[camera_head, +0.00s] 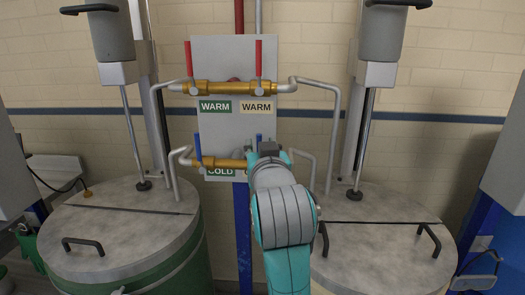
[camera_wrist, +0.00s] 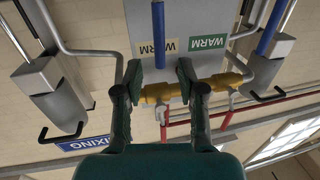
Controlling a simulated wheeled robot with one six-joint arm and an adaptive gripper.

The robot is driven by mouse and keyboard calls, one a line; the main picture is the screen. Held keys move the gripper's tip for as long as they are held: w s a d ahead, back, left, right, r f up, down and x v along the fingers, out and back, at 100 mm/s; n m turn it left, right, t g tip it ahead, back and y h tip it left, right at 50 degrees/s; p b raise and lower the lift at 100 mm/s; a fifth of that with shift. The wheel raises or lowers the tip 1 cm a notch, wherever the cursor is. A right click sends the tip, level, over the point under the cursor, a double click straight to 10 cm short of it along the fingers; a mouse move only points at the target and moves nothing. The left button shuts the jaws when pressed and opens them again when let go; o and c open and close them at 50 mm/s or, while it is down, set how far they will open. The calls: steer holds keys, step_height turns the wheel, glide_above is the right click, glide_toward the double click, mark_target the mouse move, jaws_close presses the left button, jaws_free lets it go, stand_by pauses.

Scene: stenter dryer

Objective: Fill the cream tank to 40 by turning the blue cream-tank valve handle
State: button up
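The blue cream-tank valve handle (camera_head: 259,138) stands upright at the lower right of the valve panel, partly behind my gripper (camera_head: 269,150). In the wrist view, which is upside down, this blue handle (camera_wrist: 158,22) comes between the two fingers of my gripper (camera_wrist: 160,70). The fingers are open with a gap on each side of the handle, and no contact shows. Most of the right cold valve is hidden by my arm.
Another blue handle (camera_head: 198,147) stands on the left cold valve. Two red handles (camera_head: 189,65) rise from the warm valves above. Grey pipes (camera_head: 335,130) run to both tanks. The green tank (camera_head: 120,230) is at the left. The panel (camera_head: 225,130) backs the valves.

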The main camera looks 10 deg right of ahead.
mark_target(259, 140)
steer(key=shift+w+d, duration=0.15)
steer(key=shift+w, duration=1.05)
steer(key=shift+w+d, duration=0.1)
steer(key=shift+w, duration=1.05)
jaws_close()
